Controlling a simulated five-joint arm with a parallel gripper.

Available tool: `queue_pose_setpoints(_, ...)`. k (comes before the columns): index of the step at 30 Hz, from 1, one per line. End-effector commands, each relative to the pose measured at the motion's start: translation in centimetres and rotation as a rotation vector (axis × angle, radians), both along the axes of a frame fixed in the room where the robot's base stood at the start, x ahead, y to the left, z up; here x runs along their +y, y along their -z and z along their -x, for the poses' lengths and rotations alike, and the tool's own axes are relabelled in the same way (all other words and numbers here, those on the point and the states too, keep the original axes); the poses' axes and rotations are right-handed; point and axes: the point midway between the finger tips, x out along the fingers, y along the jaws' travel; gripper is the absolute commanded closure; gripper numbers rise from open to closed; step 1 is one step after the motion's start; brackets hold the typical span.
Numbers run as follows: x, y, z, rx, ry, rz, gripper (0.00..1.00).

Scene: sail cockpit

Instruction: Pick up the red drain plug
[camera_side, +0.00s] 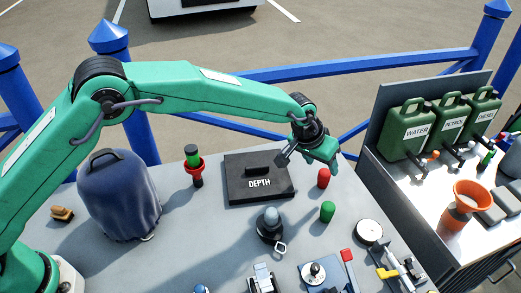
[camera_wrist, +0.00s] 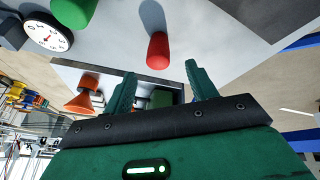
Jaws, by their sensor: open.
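The red drain plug (camera_side: 323,178) is a small red cylinder standing upright on the grey top, right of the black DEPTH box. In the wrist view the red plug (camera_wrist: 157,50) appears between and just beyond the two fingertips, with its shadow stretching away from it. My gripper (camera_side: 308,162) is up beside and slightly left of the plug in the side view. In the wrist view my gripper (camera_wrist: 160,69) shows its two green fingers spread wide with nothing between them. I cannot tell the exact height gap to the plug.
A similar green plug (camera_side: 327,212) stands close by, also in the wrist view (camera_wrist: 75,12). The DEPTH box (camera_side: 240,190) lies left. A grey-topped fitting (camera_side: 270,222) and a round gauge (camera_side: 369,232) are nearer the front. Green cans (camera_side: 404,130) stand on the right-hand counter.

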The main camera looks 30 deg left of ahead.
Motion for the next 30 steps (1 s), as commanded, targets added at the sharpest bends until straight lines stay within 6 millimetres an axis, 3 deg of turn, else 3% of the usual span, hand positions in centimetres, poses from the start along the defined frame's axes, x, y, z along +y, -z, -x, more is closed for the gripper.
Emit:
queue_pose_setpoints(8, -0.2, 0.6, -0.2, 0.0, 0.0, 0.0, 0.43)
queue_pose_setpoints(21, -1.1, 4.4, -1.4, 0.001, 0.001, 0.001, 0.43)
queue_pose_setpoints(30, -1.2, 4.8, -1.6, -0.001, 0.0, 0.001, 0.43)
